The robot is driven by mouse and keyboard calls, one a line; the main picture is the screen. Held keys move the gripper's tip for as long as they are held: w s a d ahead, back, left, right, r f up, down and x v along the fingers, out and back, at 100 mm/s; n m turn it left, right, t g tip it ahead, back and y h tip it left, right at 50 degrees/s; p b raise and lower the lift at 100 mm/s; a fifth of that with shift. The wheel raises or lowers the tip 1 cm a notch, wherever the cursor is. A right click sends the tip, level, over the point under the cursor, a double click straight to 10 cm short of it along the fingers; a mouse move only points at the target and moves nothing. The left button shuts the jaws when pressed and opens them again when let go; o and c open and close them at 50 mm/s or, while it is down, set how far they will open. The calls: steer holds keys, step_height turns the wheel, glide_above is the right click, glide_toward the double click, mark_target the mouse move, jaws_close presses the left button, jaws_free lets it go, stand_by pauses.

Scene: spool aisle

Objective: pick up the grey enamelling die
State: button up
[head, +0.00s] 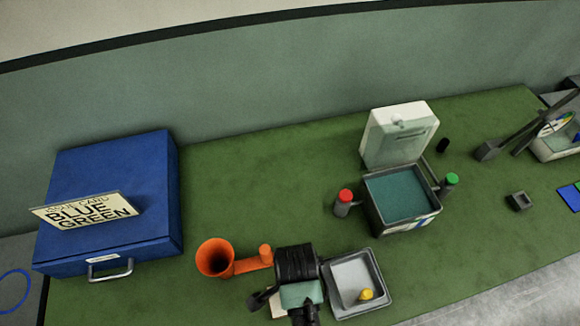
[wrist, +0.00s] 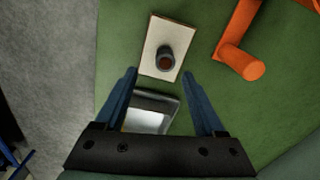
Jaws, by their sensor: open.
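A small dark grey round piece with a brown centre, which appears to be the enamelling die (wrist: 165,60), stands on a cream card (wrist: 152,35) in the wrist view. In the head view the card (head: 277,306) shows in part beside my gripper, with a dark piece (head: 257,299) at its left. My gripper (wrist: 163,75) is open, with one blue finger on each side and nothing held. The die lies just beyond the fingertips, near the middle of the gap. A grey-rimmed pale thing (wrist: 150,112) lies between the fingers, partly hidden by my gripper; I cannot tell what it is.
An orange funnel piece (head: 215,258) stands left of my gripper. A grey tray (head: 342,306) with a yellow piece is close on the right. A blue case (head: 105,235) is at far left. A teal-filled box (head: 402,194) stands behind. Green bench between is clear.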

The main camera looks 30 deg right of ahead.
steer(key=shift+w+a+f+p, duration=0.1)
steer(key=shift+w+f+p, duration=0.15)
steer(key=shift+f, duration=1.5)
steer(key=shift+w+a+f+p, duration=0.1)
steer(key=shift+f+p, duration=0.1)
steer(key=shift+f, duration=1.55)
jaws_close()
